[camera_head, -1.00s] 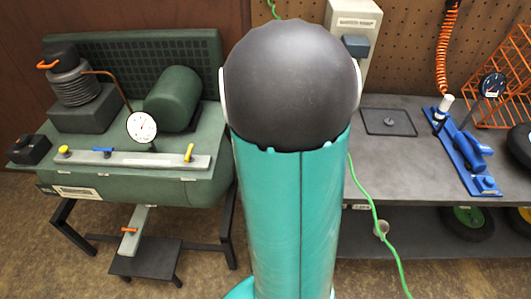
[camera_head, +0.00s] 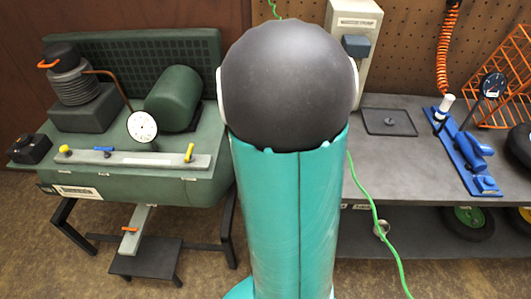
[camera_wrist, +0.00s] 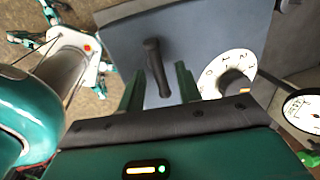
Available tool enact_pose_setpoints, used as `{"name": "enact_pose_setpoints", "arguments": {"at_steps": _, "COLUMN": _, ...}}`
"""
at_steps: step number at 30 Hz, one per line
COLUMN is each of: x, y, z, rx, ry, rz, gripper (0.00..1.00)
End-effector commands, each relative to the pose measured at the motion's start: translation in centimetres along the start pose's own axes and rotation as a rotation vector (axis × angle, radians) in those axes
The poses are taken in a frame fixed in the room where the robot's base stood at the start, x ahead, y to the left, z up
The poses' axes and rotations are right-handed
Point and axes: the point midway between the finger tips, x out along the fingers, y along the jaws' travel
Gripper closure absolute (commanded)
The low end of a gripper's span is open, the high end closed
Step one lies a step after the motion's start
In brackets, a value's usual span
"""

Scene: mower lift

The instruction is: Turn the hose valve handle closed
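In the wrist view my gripper (camera_wrist: 159,68) has its two green fingers apart. A dark lever handle (camera_wrist: 154,62) on a grey-blue panel (camera_wrist: 205,30) appears in the gap between them; contact with either finger cannot be made out. In the head view my teal arm hides the gripper and this handle. At left, a green compressor tank carries a bar with yellow handles (camera_head: 65,150) (camera_head: 189,152) and a blue handle (camera_head: 103,149). An orange handle (camera_head: 129,229) sits lower down. I cannot tell which handle is the hose valve's.
A white numbered dial (camera_wrist: 232,72) is right of the fingers, with a round gauge (camera_wrist: 302,108) farther right. In the head view a grey workbench (camera_head: 425,155) holds a blue tool (camera_head: 467,150). A green cord (camera_head: 372,210) hangs in front of it.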

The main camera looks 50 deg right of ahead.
Motion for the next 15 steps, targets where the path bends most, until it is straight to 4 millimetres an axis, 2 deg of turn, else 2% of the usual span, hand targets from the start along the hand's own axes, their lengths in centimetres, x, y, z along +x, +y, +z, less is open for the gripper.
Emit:
{"name": "enact_pose_setpoints", "arguments": {"at_steps": 5, "x": -0.1, "y": 0.0, "z": 0.0, "rx": -0.001, "ry": 0.0, "rz": 0.0, "gripper": 0.66}}
{"name": "enact_pose_setpoints", "arguments": {"at_steps": 8, "x": -0.9, "y": 0.0, "z": 0.1, "rx": -0.001, "ry": -0.001, "rz": -0.001, "gripper": 0.66}}
{"name": "enact_pose_setpoints", "arguments": {"at_steps": 11, "x": -2.4, "y": -0.1, "z": 0.1, "rx": -0.002, "ry": -0.003, "rz": -0.004, "gripper": 0.66}}
{"name": "enact_pose_setpoints", "arguments": {"at_steps": 15, "x": -5.3, "y": -0.1, "z": 0.1, "rx": -0.002, "ry": -0.003, "rz": -0.004, "gripper": 0.66}}
